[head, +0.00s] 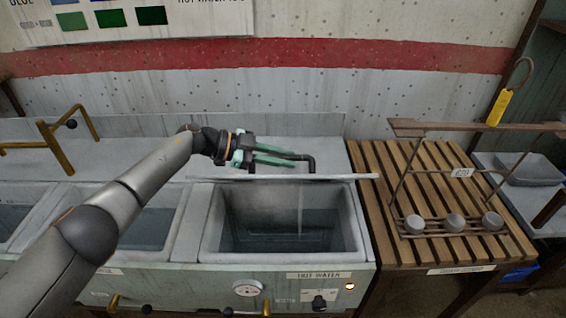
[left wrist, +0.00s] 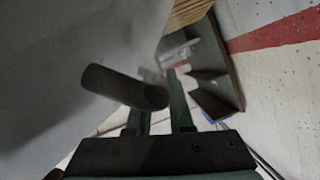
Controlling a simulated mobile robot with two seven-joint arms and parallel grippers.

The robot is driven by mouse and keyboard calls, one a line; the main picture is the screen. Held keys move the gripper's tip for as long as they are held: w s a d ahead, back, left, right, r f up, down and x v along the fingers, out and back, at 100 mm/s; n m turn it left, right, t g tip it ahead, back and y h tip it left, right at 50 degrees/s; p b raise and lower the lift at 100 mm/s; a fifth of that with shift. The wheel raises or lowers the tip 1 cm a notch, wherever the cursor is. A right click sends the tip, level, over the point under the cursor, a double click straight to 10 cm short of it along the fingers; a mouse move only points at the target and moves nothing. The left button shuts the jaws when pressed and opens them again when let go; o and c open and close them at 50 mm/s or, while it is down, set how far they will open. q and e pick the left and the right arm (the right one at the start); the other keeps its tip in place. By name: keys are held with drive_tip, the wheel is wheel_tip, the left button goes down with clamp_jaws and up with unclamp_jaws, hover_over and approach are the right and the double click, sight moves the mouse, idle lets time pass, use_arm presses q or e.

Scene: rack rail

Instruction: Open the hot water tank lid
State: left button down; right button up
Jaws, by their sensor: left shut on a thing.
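The hot water tank (head: 212,225) stands open in the middle of the head view, with water inside, above a "HOT WATER" label. Its lid (head: 345,177) is raised and shows almost edge-on as a thin pale strip along the tank's back edge. The lid's dark bar handle (head: 312,163) sticks out behind it. My left gripper (head: 292,158) is behind the raised lid, its greenish fingers shut on the handle. In the left wrist view the dark handle (left wrist: 125,87) crosses near the fingers (left wrist: 160,115), beside the lid's grey face (left wrist: 50,70). My right gripper is not in view.
A slatted wooden table (head: 400,245) to the right holds a metal rack (head: 410,185) with several round pieces. A yellow tag (head: 499,107) hangs from a ring above it. Brass taps (head: 55,145) stand left. The wall is close behind the tanks.

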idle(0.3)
use_arm(q)
drive_tip(key=c, duration=0.8)
unclamp_jaws()
drive_tip(key=v, duration=1.2)
drive_tip(key=shift+a, duration=0.25)
